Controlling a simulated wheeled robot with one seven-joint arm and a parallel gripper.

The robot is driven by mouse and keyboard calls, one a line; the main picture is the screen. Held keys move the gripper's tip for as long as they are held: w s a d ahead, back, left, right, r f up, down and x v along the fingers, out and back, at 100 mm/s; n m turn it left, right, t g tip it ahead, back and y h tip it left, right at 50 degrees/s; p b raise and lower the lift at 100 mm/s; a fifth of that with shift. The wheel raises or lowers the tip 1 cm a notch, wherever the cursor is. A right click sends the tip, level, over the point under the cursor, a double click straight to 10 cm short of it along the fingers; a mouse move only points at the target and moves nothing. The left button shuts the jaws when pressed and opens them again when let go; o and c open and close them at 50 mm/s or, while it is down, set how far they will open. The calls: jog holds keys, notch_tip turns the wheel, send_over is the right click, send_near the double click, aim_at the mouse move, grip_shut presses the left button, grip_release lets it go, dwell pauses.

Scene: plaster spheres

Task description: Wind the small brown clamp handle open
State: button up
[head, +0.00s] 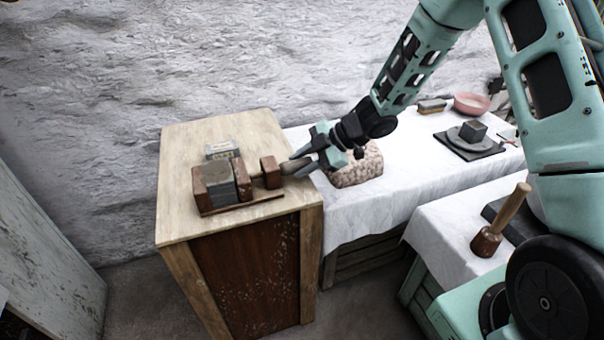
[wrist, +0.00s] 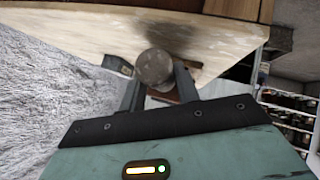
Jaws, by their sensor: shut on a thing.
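The brown wooden clamp (head: 270,172) stands on the pale wooden bench top, with a grey block (head: 220,185) between its brown jaws. Its small brown handle (wrist: 154,67) shows end-on in the wrist view as a round, worn knob. My gripper (head: 298,166) reaches in from the right at the clamp's right end. Its two fingers are shut on the handle, one on each side of it in the wrist view. In the head view the fingers hide most of the handle.
A small grey box (head: 222,149) lies behind the clamp. A speckled stone block (head: 358,168) sits on the white-clothed table under my wrist. Farther right are a dark board with a grey cube (head: 473,131), a pink bowl (head: 471,102) and a mallet (head: 489,240).

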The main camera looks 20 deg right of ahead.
jog(key=t+b, duration=0.1)
jog(key=b, duration=0.2)
jog(key=f+n+t+b, duration=0.1)
jog(key=b, duration=0.3)
jog(key=n+t+b, duration=0.1)
jog(key=b, duration=0.2)
jog(key=shift+s+f+y, duration=0.15)
jog(key=shift+s+y, duration=0.1)
jog(key=shift+y, duration=0.15)
jog(key=t+b, duration=0.1)
jog(key=b, duration=0.2)
jog(key=shift+n, duration=0.3)
jog(key=shift+r+t+b, duration=0.25)
jog(key=shift+t+b, duration=0.05)
jog(key=shift+b, duration=0.4)
jog(key=shift+r, duration=0.1)
jog(key=o, duration=1)
jog(key=p+v, duration=0.1)
jog(key=v, duration=0.4)
jog(key=p+v, duration=0.2)
jog(key=v, duration=0.4)
jog(key=p+v, duration=0.1)
jog(key=v, duration=0.5)
jog(key=shift+s+d, duration=0.25)
